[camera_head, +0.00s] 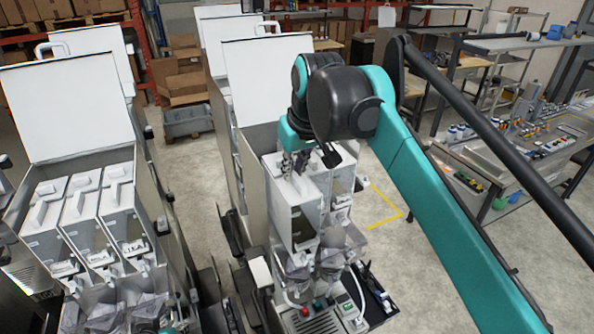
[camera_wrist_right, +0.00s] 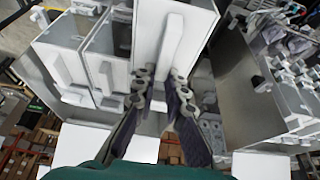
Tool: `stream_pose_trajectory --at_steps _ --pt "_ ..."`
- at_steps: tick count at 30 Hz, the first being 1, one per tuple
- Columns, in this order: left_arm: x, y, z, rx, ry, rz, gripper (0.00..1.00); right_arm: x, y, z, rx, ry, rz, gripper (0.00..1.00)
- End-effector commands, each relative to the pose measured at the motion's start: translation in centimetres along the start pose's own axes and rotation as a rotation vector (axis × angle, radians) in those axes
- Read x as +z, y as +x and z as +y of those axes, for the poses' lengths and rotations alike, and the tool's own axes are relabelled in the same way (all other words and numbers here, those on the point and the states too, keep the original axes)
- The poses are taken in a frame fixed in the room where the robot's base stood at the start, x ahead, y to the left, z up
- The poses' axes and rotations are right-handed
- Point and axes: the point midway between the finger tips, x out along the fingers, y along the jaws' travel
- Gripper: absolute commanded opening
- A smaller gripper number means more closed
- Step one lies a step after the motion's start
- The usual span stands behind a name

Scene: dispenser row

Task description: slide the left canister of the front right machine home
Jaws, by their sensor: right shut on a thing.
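The front right machine (camera_head: 266,80) stands in the middle of the head view with its white lid up. Its left canister (camera_head: 297,226) is a pale box with a dark window, and it stands out toward the front. My right gripper (camera_head: 298,164) reaches down onto its top. In the right wrist view, the gripper (camera_wrist_right: 158,95) is shut on the canister's upright white handle (camera_wrist_right: 171,42), one finger on each side. The canister (camera_wrist_right: 200,32) stands further out than the other canisters (camera_wrist_right: 105,62) beside it.
Another machine (camera_head: 66,105) with an open lid and three canisters (camera_head: 85,220) stands at left. Clear dispenser parts (camera_head: 300,265) sit below the left canister. A workbench (camera_head: 520,150) stands at right. Bare floor (camera_head: 375,200) lies between the machine and the bench.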

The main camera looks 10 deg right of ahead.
Motion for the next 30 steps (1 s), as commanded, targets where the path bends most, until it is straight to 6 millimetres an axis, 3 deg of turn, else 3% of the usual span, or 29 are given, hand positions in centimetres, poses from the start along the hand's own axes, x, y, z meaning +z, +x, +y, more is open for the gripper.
stream_pose_trajectory --at_steps 18,30 --pt "-0.7 -1.0 0.0 0.000 0.000 0.000 0.31 -3.9 1.7 0.0 0.000 -0.001 0.001 0.00" --pt "-0.8 -1.1 0.0 0.000 0.000 0.000 0.31 -4.3 2.0 0.0 0.000 -0.001 0.001 0.00"
